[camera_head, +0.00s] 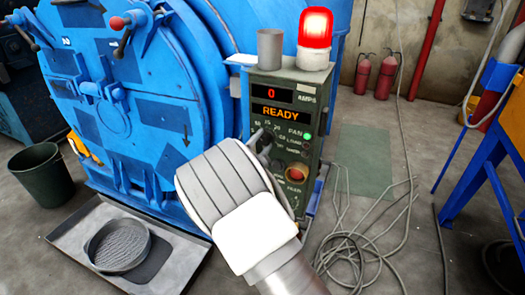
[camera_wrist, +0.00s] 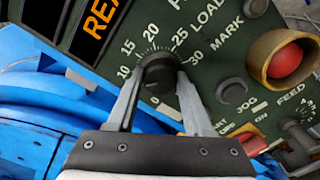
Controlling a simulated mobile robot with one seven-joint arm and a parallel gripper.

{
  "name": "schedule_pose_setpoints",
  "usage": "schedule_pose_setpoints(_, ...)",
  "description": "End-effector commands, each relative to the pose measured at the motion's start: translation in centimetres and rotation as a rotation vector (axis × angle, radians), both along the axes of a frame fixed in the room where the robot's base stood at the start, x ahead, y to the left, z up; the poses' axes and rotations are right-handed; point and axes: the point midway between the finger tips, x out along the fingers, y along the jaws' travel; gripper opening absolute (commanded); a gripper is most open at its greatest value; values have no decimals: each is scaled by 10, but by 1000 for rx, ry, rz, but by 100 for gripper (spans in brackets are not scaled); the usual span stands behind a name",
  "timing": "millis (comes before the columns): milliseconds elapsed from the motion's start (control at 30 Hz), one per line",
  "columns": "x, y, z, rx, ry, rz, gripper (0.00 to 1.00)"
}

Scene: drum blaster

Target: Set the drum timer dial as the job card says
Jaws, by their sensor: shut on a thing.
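The drum timer dial (camera_wrist: 158,72) is a dark round knob on the green control panel, with a scale around it. The numbers 10, 15, 20, 25 and 30 show around its upper side and a 0 below it. My gripper (camera_wrist: 160,84) has its two grey fingers on either side of the knob, shut on it. I cannot make out where its pointer stands. In the head view my gripper (camera_head: 264,138) reaches the left part of the control panel (camera_head: 285,80), and my wrist hides much of the dial. I see no readable job card.
A red emergency button (camera_wrist: 292,60) sits right of the dial, with a small feed knob (camera_wrist: 298,130) below it. The display reads READY (camera_head: 281,113). A lit red beacon (camera_head: 315,35) and a grey cup (camera_head: 270,48) stand on the box. The blue drum (camera_head: 150,100) is at left.

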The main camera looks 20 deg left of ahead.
Motion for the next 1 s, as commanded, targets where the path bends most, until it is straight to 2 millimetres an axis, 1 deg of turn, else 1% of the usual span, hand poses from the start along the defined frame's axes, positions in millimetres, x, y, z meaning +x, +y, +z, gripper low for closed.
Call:
schedule_pose_setpoints(33,0,0,-5,33,-2,-1,0)
schedule_pose_setpoints(200,0,0,-4,122,-9,-1,0)
schedule_pose_setpoints(400,0,0,-2,181,-13,-1,0)
schedule_pose_setpoints(933,-1,0,0,202,-14,0,0)
schedule_pose_setpoints(967,-1,0,0,202,-14,0,53)
schedule_pose_setpoints(1000,-1,0,0,202,-14,0,60)
